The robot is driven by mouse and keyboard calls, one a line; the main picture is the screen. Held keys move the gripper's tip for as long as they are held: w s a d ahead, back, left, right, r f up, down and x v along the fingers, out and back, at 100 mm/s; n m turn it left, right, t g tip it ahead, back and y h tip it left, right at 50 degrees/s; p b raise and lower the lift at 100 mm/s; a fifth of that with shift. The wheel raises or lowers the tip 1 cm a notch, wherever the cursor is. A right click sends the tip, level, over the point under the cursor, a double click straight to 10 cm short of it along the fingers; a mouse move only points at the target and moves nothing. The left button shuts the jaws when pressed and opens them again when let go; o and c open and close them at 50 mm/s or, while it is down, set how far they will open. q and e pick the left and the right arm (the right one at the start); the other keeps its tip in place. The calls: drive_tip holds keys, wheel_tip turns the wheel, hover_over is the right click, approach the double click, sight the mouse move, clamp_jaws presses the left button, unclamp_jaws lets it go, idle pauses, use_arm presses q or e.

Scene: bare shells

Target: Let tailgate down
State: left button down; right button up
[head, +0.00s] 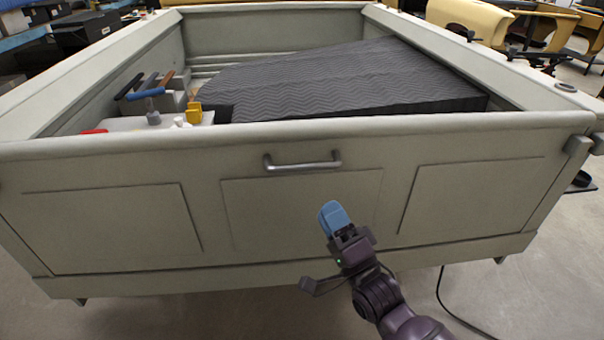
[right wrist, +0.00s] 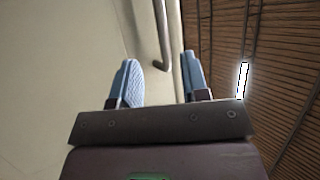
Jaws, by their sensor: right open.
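The pale grey-green tailgate (head: 120,215) stands upright and closed across the back of the truck bed, and its surface also fills the left of the right wrist view (right wrist: 60,80). A metal bar handle (head: 303,163) is fixed near its top edge at the middle. My right gripper (head: 332,212) is below and a little right of the handle, in front of the tailgate's middle panel. In the right wrist view its blue fingers (right wrist: 160,78) are apart and empty, and the handle (right wrist: 160,40) shows beyond them, between their directions. My left gripper is not in view.
The bed holds a dark ribbed mat (head: 350,80) and, at left, a grey block with tools such as a blue-handled one (head: 146,94). A latch (head: 578,146) sits at the tailgate's right end. A black cable (head: 450,305) lies on the floor at right.

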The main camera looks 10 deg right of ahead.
sight(303, 167)
drive_tip(key=x, duration=1)
drive_tip(key=shift+w+a+r+p, duration=0.15)
drive_tip(key=shift+w+r+p, duration=0.1)
drive_tip(key=shift+w+p, duration=0.05)
clamp_jaws()
